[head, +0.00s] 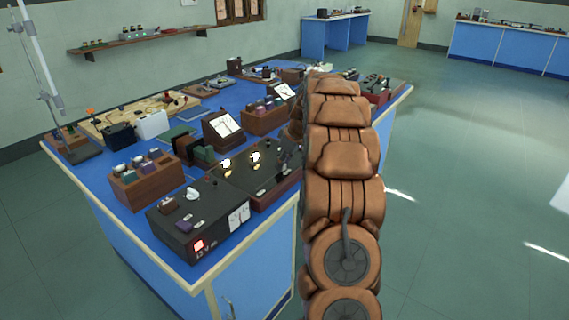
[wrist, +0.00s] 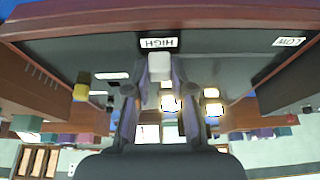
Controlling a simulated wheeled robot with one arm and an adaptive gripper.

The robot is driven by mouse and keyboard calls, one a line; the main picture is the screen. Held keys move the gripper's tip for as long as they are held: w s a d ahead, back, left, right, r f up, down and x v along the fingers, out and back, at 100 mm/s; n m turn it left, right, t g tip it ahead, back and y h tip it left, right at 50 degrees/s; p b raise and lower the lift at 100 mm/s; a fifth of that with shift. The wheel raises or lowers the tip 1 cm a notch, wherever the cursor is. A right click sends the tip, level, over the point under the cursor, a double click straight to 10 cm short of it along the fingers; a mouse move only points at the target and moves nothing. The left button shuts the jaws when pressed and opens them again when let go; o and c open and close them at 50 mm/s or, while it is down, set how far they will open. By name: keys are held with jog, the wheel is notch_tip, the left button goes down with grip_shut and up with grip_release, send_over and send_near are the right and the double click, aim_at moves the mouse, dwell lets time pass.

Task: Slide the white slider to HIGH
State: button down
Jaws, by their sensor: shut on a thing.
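In the wrist view, which is upside down, the white slider (wrist: 159,67) stands between my gripper's fingertips (wrist: 153,86). My gripper is shut on it. The slider is right at the HIGH label (wrist: 158,43), lined up with it. The LOW label (wrist: 289,41) is at the far right end of the dark panel (wrist: 225,62). In the head view the panel (head: 236,180) lies on the blue bench, with two lit lamps on top. There, my arm and gripper cover its right part, and I cannot make out the slider.
A black box with a red lit switch (head: 197,245) stands in front of the panel on the blue bench (head: 100,205). A wooden block with small parts (head: 148,187) and a white-faced meter (head: 222,128) stand nearby. Open floor (head: 450,200) lies to the right.

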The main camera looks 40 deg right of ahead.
jog(key=c, duration=1)
grip_release()
jog(key=shift+d, duration=0.25)
jog(key=a+v, duration=0.1)
jog(key=v, duration=1.1)
jog(key=shift+d, duration=0.45)
jog(key=shift+a, duration=0.1)
jog(key=s+a+r+g+p, duration=0.1)
jog(key=s+a, duration=0.2)
jog(key=a, duration=0.6)
jog(key=s+a+r+g+y+p, duration=0.1)
jog(key=s+a+p, duration=0.15)
jog(key=a, duration=0.55)
jog(key=s+a+r+g+p, duration=0.15)
jog(key=s+a, duration=0.25)
jog(key=a, duration=0.5)
jog(key=s+a+f+m+p, duration=0.1)
jog(key=s+a, duration=0.3)
jog(key=s, duration=0.4)
jog(key=s+a+f+g+h+p, duration=0.1)
jog(key=s+a, duration=0.3)
jog(key=s, duration=0.5)
jog(key=s+a+f+m+g+h+p, duration=0.1)
jog(key=s+a, duration=0.2)
jog(key=s, duration=0.6)
jog(key=shift+a+f+m+p, duration=0.3)
jog(key=shift+a+f+p, duration=0.05)
jog(key=shift+a, duration=0.05)
